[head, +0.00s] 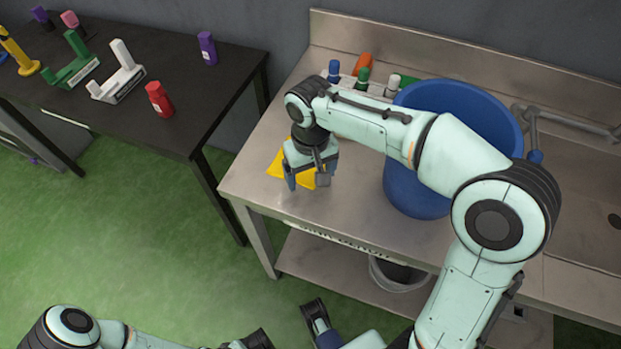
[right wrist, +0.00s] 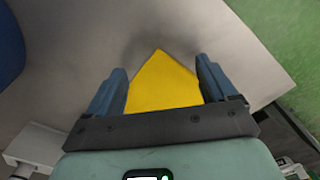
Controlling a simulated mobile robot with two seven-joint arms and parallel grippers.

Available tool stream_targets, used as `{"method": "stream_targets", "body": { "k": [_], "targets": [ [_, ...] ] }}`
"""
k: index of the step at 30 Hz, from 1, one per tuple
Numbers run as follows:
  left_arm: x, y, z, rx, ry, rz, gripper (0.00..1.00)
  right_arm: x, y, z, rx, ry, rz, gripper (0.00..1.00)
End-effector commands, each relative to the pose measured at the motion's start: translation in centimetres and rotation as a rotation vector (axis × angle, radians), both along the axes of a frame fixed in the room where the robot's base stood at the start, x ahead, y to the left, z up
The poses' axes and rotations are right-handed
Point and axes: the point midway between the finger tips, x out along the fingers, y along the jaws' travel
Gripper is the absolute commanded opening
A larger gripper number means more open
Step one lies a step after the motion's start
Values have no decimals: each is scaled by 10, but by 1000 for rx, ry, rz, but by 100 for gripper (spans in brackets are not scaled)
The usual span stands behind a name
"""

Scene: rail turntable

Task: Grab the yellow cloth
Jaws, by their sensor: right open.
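The yellow cloth (head: 280,170) lies flat on the steel counter near its left front edge, partly hidden by my right gripper in the head view. In the right wrist view the cloth (right wrist: 163,85) shows as a pointed yellow shape between the two fingers. My right gripper (head: 307,181) is open and points down over the cloth. Its blue fingers (right wrist: 160,72) stand on either side of the cloth, and I cannot tell whether they touch it. A part of my left gripper (head: 318,322) seems to show at the bottom edge, mostly cut off.
A large blue bin (head: 412,190) stands on the steel counter (head: 255,192), right of my right gripper. Several bottles, one green (head: 363,78), stand behind. A dark table (head: 185,105) with coloured items is at left. A grey bucket (head: 395,273) sits on the shelf below.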

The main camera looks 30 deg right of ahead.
Motion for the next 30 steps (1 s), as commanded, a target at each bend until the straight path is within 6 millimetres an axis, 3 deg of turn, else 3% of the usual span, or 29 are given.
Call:
{"method": "stream_targets", "body": {
  "k": [8, 23, 24, 30],
  "targets": [
    [-1, 0, -7, 0, 3, 0, 0, 0, 0, -10, 0, 1, 0, 85],
    [-1, 0, -6, 0, 2, 0, 0, 0, 0, -8, 0, 1, 0, 4],
    [-1, 0, -6, 0, 2, 0, 0, 0, 0, -8, 0, 1, 0, 0],
    [0, 0, -5, 0, -1, 1, 0, 0, 0, -8, 0, 1, 0, 0]
  ]
}}
